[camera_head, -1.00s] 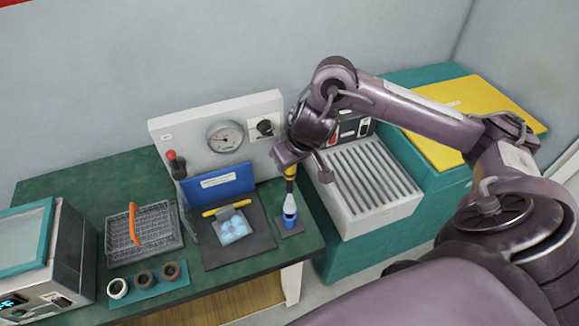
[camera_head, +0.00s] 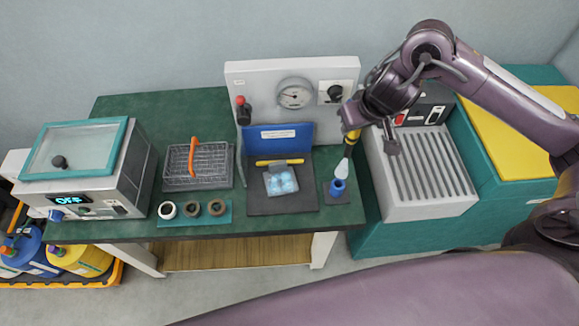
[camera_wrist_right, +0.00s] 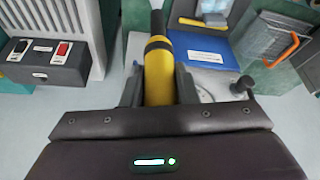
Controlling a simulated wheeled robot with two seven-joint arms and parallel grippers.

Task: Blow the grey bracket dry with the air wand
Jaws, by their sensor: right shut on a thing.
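My right gripper (camera_head: 351,133) is shut on the handle of a yellow and black wand (camera_head: 352,137), seemingly the air wand. The handle also shows in the right wrist view (camera_wrist_right: 158,72). The wand points down, slightly tilted; its pale conical tip is at or just above a small blue cup-like holder (camera_head: 338,188). I cannot tell whether it touches. The grey bracket (camera_head: 277,169), as far as I can tell, lies on the dark mat (camera_head: 262,204) left of the holder, with pale blue blobs on it. My left gripper is not in view.
A yellow bar (camera_head: 279,162) and a blue labelled panel (camera_head: 279,138) are behind the bracket. A gauge panel (camera_head: 245,78) stands at the back. A wire basket (camera_head: 180,180), several rings (camera_head: 191,209) and a lidded machine (camera_head: 95,185) are left. A ribbed grey unit (camera_head: 420,170) is right.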

